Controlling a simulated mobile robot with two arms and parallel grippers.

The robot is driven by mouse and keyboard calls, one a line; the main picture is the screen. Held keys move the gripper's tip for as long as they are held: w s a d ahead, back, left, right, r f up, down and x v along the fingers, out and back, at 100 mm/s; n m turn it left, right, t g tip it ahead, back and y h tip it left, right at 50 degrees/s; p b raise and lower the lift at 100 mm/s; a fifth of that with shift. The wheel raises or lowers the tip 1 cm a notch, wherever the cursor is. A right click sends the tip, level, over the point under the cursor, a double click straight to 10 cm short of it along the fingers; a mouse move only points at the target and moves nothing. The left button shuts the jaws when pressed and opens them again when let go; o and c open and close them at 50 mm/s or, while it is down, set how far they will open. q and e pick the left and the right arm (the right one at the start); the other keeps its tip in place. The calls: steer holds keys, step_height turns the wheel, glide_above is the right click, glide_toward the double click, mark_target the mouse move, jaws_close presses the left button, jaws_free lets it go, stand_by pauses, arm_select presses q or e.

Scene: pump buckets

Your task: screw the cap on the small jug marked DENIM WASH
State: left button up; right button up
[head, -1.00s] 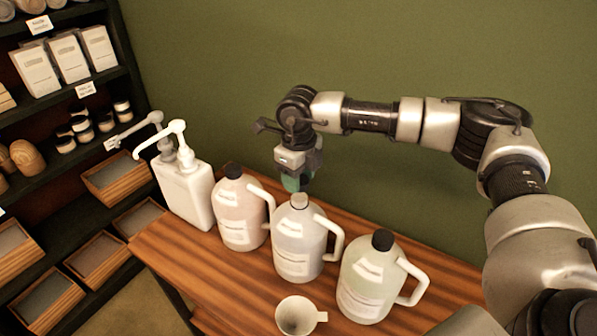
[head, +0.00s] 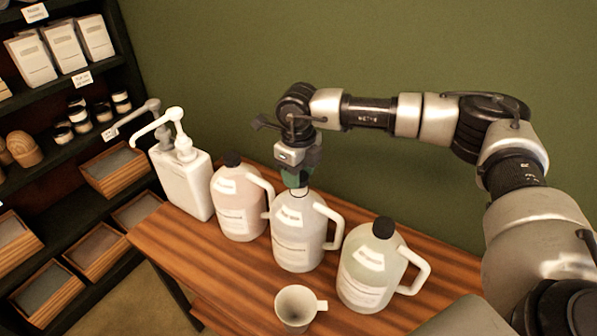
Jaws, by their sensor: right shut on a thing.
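The uncapped small jug (head: 296,240) stands in the middle of the row on the wooden bench, with a white label too blurred to read. My right gripper (head: 298,175) is right over its neck, pointing down. It is shut on a green cap (head: 291,180), partly hidden by the fingers. The cap is at the mouth of the jug; I cannot tell whether it touches or is threaded on. My left gripper is not in view.
Black-capped jugs stand close on both sides, one pinkish (head: 237,205) and one greenish (head: 368,270). A white pump bottle (head: 183,180) is at the left. A white mug (head: 294,308) stands in front on the bench (head: 215,258). A shelf (head: 62,150) is at the left.

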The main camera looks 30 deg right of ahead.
steer(key=shift+f, duration=0.2)
stand_by(0.3)
steer(key=shift+f+b, duration=0.55)
steer(key=shift+b, duration=0.05)
steer(key=shift+f+b, duration=0.3)
stand_by(0.4)
steer(key=o, duration=1)
steer(key=shift+c, duration=0.2)
